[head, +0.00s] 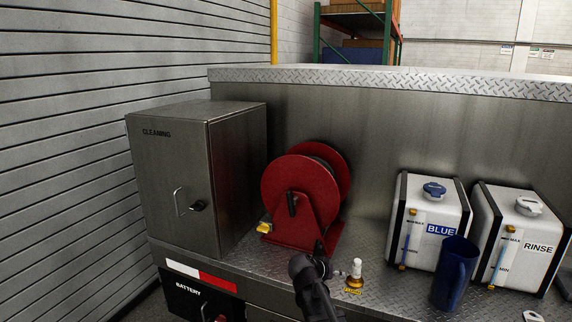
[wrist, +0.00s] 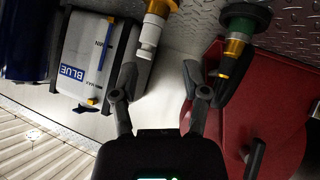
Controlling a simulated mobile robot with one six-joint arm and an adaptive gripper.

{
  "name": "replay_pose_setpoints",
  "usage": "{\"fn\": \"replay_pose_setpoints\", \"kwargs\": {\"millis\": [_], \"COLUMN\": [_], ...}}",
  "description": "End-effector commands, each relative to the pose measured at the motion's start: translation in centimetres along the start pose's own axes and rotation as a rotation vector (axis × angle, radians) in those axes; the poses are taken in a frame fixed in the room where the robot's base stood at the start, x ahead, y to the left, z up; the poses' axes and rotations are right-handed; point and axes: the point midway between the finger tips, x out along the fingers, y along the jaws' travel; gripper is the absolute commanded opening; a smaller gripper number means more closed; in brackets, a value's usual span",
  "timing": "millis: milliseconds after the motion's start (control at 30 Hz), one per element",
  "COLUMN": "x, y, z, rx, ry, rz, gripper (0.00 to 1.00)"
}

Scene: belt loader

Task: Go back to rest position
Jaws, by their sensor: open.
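My gripper (head: 318,252) is above the diamond-plate deck, in front of the red hose reel (head: 300,197). In the wrist view my gripper (wrist: 160,78) has its two fingers spread apart with nothing between them. A brass fitting with a white end (head: 355,273) stands on the deck just right of my gripper. It also shows beyond the fingers in the wrist view (wrist: 149,38). A green and brass nozzle (wrist: 243,35) shows close beside the right finger in the wrist view, apart from the grip.
A steel CLEANING cabinet (head: 165,185) stands left, its door shut. At right stand the white BLUE tank (head: 425,255), the RINSE tank (head: 530,225) and a dark blue pitcher (head: 452,278). A raised plate ledge (head: 400,82) runs behind. The air above the deck is clear.

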Motion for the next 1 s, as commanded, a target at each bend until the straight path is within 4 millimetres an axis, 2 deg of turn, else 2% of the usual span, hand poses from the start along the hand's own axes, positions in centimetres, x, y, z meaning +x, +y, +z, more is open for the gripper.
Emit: {"fn": "replay_pose_setpoints", "kwargs": {"millis": [33,200,367,500,700,1000], "x": [0.1,0.2,-0.9,-2.5,-4.7,-5.5], "y": [1.6,4.6,6.7,8.2,9.1,9.3], "z": [1.8,7.1,11.8,15.3,18.3,19.2], "rx": [-0.019,-0.103,-0.189,-0.261,-0.336,-0.365], "ry": [-0.065,-0.283,-0.47,-0.607,-0.718,-0.751], "rz": [-0.006,-0.073,-0.185,-0.315,-0.482,-0.551], "gripper": [0.59,0.59,0.59,0.59,0.59,0.59]}}
